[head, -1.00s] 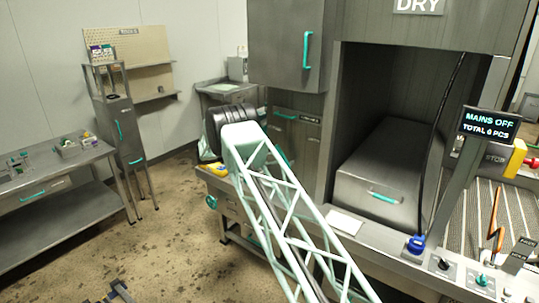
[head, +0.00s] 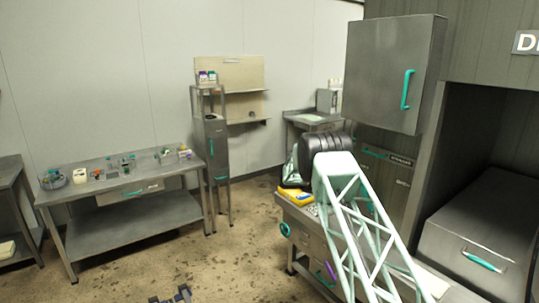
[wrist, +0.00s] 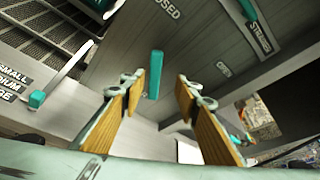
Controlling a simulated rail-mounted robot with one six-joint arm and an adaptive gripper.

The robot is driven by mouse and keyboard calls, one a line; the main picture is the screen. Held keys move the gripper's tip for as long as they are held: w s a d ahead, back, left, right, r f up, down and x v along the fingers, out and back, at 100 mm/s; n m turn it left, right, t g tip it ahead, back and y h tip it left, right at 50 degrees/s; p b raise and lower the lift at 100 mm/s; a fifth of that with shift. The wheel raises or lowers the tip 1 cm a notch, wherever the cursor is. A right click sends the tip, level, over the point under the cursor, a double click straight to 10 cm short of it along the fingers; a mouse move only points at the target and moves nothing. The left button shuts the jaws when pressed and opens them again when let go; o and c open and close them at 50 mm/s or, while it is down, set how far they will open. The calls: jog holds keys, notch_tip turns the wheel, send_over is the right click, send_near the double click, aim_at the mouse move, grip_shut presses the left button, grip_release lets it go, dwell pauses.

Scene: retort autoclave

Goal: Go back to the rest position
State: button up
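My gripper (wrist: 160,92) shows in the wrist view with its two tan-padded fingers well apart. Nothing is held between them. A teal bar handle (wrist: 155,75) on a grey metal panel (wrist: 200,60) lies beyond the fingertips, apart from them. In the head view my pale green lattice arm reaches up from the lower right to a black joint over the workbench (head: 305,215). The gripper itself is not visible in the head view.
A yellow item (head: 294,194) lies on the workbench by my arm. A steel table (head: 130,205) with small items stands left. Open floor (head: 225,265) lies between.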

jog(key=s+a+r+m+g+y+b, duration=0.15)
jog(key=s+r+m, duration=0.45)
jog(key=s+r, duration=0.65)
jog(key=s+a+r+m+g+y+b, duration=0.1)
jog(key=s+r+m+y+b, duration=0.35)
jog(key=s+r, duration=0.85)
jog(key=s+a+r+m+y, duration=0.1)
jog(key=s+a+m, duration=0.25)
jog(key=s, duration=0.95)
jog(key=s+a+r+m+y, duration=0.15)
jog(key=s+m, duration=0.35)
jog(key=s, duration=0.9)
jog(key=s+a+f+m+y+b, duration=0.1)
jog(key=s+a+f+m, duration=0.2)
jog(key=s, duration=0.8)
jog(key=s+a+f+m+t+y+b, duration=0.1)
jog(key=s+a, duration=0.4)
jog(key=s, duration=0.7)
jog(key=s+a+f+m+t+y+b, duration=0.1)
jog(key=s+a+f+m+y+b, duration=0.2)
jog(key=s, duration=0.8)
notch_tip(320, 180, down, 3)
jog(key=a+m, duration=0.1)
jog(key=m, duration=0.2)
jog(key=shift+s+a+r, duration=0.2)
jog(key=shift+s+a, duration=0.05)
jog(key=shift+a, duration=0.15)
jog(key=shift+c, duration=1.4)
